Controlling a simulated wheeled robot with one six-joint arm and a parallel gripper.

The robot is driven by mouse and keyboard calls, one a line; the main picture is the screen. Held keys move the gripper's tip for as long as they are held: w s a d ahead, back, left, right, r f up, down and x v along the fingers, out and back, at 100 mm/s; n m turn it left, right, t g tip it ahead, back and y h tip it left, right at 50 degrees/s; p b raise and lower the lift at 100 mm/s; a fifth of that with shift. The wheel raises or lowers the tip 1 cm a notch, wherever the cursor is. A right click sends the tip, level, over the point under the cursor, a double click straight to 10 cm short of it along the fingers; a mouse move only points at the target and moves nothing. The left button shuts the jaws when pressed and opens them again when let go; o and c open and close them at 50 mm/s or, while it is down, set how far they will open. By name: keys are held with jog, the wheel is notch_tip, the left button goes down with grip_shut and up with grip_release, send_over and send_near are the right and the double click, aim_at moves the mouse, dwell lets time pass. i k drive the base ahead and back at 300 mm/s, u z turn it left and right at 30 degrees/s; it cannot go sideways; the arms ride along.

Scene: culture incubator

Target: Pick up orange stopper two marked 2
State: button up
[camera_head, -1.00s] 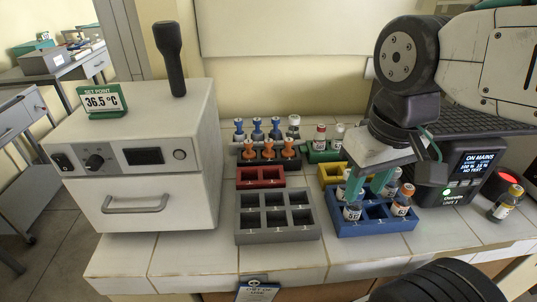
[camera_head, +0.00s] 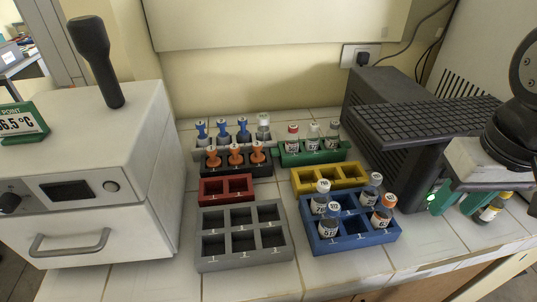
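Three orange stoppers stand upright in a row in a black rack (camera_head: 238,170) at the back left of the bench. The middle orange stopper (camera_head: 235,154) stands between the left one (camera_head: 211,156) and the right one (camera_head: 257,152). Their numbers are too small to read, so I cannot tell which is marked 2. My gripper (camera_head: 457,203) is at the far right, well away from the stoppers. Its teal fingers are apart and nothing shows between them.
Behind the black rack is a row of blue stoppers (camera_head: 222,131). Nearby are red (camera_head: 213,200), grey (camera_head: 246,262), green (camera_head: 335,157) and yellow (camera_head: 336,182) racks. A blue rack (camera_head: 355,243) holds several vials.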

aim_at(236, 159)
jog(key=k, duration=0.45)
jog(key=u, duration=0.7)
jog(key=i, duration=0.5)
